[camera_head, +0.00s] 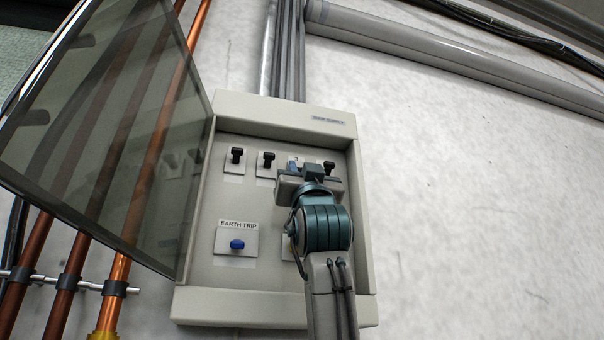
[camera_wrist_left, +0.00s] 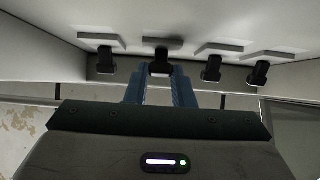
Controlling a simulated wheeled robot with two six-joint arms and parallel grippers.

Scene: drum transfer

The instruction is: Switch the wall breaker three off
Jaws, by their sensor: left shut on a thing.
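The grey wall breaker box (camera_head: 225,300) has a row of black breaker levers near its top. The first lever (camera_head: 236,155) and second lever (camera_head: 267,160) show clear at left; the fourth lever (camera_head: 329,167) shows right of the gripper. My left gripper (camera_head: 296,166) covers the third position in the head view. In the left wrist view its blue fingers (camera_wrist_left: 160,78) are shut on the third breaker lever (camera_wrist_left: 160,66), with the other levers clear on both sides. Whether the third lever is up or down I cannot tell. My right gripper is in neither view.
The tinted box door (camera_head: 110,130) stands open to the left. A blue knob (camera_head: 237,244) sits under the EARTH TRIP label. My forearm covers the box's lower right. Copper pipes (camera_head: 150,150) run behind the door. The wall at right (camera_head: 470,220) is bare.

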